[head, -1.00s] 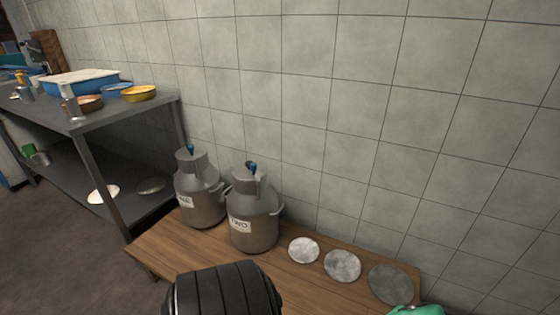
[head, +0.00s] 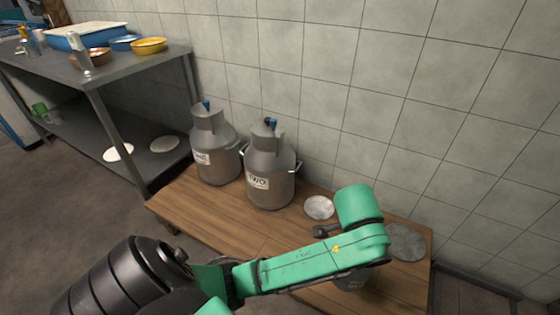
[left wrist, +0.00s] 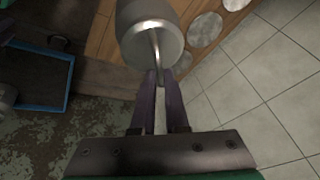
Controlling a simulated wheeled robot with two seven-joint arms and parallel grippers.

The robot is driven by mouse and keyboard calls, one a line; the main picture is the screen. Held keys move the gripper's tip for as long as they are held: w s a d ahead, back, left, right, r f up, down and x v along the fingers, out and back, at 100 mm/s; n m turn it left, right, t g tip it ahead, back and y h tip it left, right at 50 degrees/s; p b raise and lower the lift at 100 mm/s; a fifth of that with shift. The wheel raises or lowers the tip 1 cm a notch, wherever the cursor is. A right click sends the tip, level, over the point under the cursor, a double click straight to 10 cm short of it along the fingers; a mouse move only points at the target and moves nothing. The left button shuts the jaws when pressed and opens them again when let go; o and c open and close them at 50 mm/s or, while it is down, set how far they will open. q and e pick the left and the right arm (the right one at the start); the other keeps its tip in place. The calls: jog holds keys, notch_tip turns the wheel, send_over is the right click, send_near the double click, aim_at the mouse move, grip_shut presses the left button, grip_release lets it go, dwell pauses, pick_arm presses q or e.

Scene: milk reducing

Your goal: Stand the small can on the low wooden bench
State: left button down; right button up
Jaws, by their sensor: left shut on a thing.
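The small metal can (left wrist: 150,30) hangs by its thin handle from my left gripper (left wrist: 160,78) in the left wrist view. The gripper's two fingers are closed around the handle. In the head view my green left arm reaches over the right part of the low wooden bench (head: 205,205) and hides the gripper. A grey part of a can (head: 352,279) shows below the arm there. I cannot tell whether the can touches the bench. My right gripper is in neither view.
Two large milk cans (head: 213,150) and (head: 270,175) stand on the bench by the tiled wall. Flat round grey discs (head: 319,207) and (head: 407,242) lie to their right. A metal shelf table (head: 120,72) with basins stands at left.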

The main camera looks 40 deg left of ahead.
pick_arm(q)
jog(key=w+m, duration=0.1)
jog(key=w+m+h, duration=0.1)
jog(key=w+m, duration=0.1)
jog(key=w+m+b, duration=0.1)
jog(key=shift+w+d+r+h, duration=0.1)
jog(key=shift+w+r+h, duration=0.05)
jog(key=shift+r+h, duration=0.2)
jog(key=w+a+r+m+g+h+b, duration=0.1)
jog(key=w+a+r+m+g, duration=0.1)
jog(key=w+r+m, duration=0.15)
notch_tip(320, 180, down, 19)
jog(key=b, duration=0.6)
jog(key=shift+s+a+f, duration=0.15)
jog(key=shift+a, duration=0.2)
jog(key=c, duration=1.4)
grip_release()
jog(key=shift+s+f+m, duration=0.1)
jog(key=shift+m, duration=0.15)
jog(key=o, duration=0.5)
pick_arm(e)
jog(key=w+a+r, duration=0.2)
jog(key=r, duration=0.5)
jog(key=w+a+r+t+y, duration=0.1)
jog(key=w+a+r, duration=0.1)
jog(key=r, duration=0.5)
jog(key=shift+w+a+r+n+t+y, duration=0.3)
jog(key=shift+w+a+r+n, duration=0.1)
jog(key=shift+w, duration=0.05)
